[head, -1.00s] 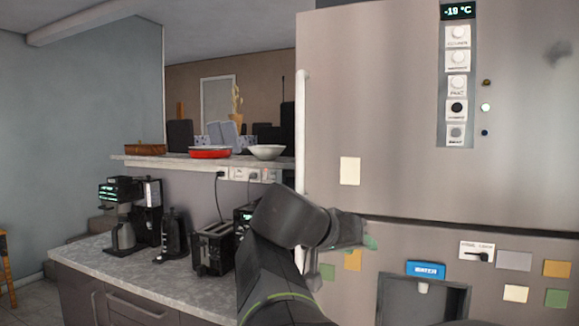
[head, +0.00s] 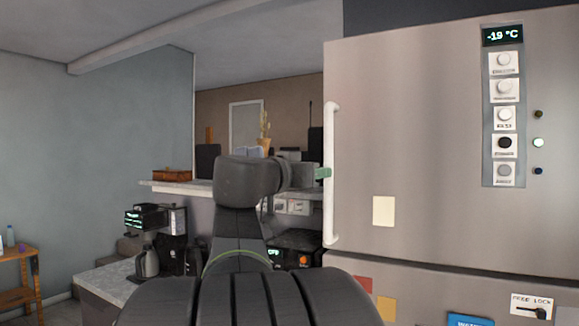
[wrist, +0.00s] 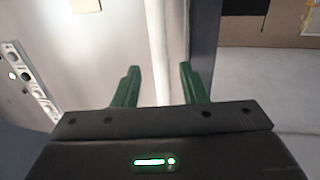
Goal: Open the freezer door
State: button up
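The upper door of the grey fridge-freezer (head: 425,120) is shut, with a long white vertical handle (head: 331,125) along its left edge. The handle also shows in the wrist view (wrist: 157,45), running up between the fingers. My gripper (head: 323,173) is at the handle's left side, about mid-height in the head view. Its green fingers (wrist: 158,85) are apart, one on each side of the handle. I cannot tell how far the handle sits inside the fingers, or whether they touch it.
A control panel (head: 503,110) reading -19 °C is on the door's right. A lower door with a water dispenser (head: 470,320) is below. A counter (head: 105,280) with a coffee maker (head: 147,240) stands left. A small wooden shelf (head: 20,275) is far left.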

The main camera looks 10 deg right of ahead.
jog(key=p+x, duration=0.2)
jog(key=x, duration=0.4)
jog(key=shift+w+d, duration=0.2)
jog(key=shift+d, duration=0.05)
jog(key=shift+f, duration=0.1)
grip_shut()
